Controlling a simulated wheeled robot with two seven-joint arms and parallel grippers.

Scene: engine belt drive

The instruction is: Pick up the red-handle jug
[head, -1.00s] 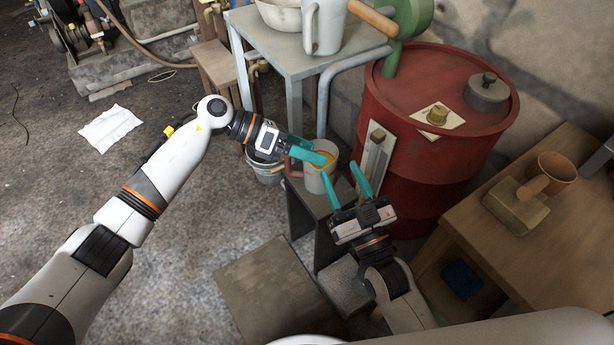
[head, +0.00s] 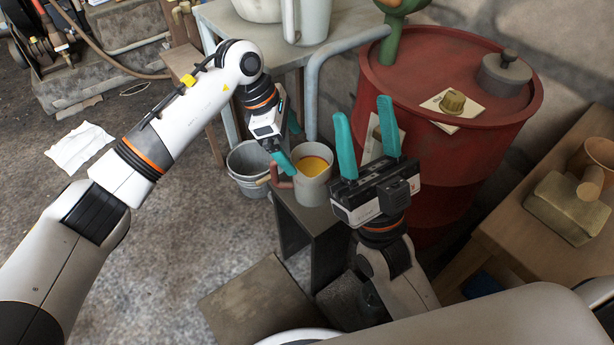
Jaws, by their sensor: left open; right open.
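The jug (head: 313,184) is pale grey with orange-yellow contents and stands upright on a small dark stand (head: 305,214). Its reddish handle (head: 281,178) faces left. My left gripper (head: 293,150) is open and empty, just above and behind the handle; one teal finger overlaps the jug's left rim in the picture, and I cannot tell if it touches. My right gripper (head: 366,115) is open and empty, to the right of the jug, with its fingers pointing up in the picture. Its body hides part of the area right of the stand.
A metal bucket (head: 247,168) stands on the floor left of the jug. A red drum (head: 440,85) is behind my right gripper. A grey table (head: 290,60) with a tall pale jug (head: 308,20) is behind, and a wooden bench (head: 530,228) is at right.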

